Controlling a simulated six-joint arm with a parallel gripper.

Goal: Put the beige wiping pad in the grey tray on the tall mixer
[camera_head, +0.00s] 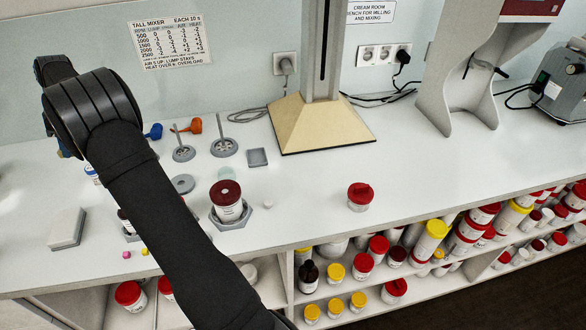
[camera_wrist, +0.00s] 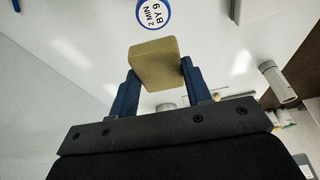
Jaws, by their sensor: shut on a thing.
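In the wrist view my gripper (camera_wrist: 160,77) is shut on the beige wiping pad (camera_wrist: 157,64), with one dark blue finger on each side of it. The pad is held above the white surface. In the head view my arm hides the pad and most of the gripper. The tall mixer (camera_head: 320,125) stands at the back middle, with a cream base and an upright column. A small grey square piece (camera_head: 257,157) lies left of its base; I cannot tell whether it is the grey tray. The mixer's upper part is out of frame.
A jar with a dark red lid (camera_head: 227,200) stands in a grey holder (camera_head: 232,222). A red-lidded jar (camera_head: 360,196) stands on the right, and a pale block (camera_head: 68,228) on the left. Grey stands (camera_head: 224,146) are near the wall. The bench before the mixer (camera_head: 310,185) is clear.

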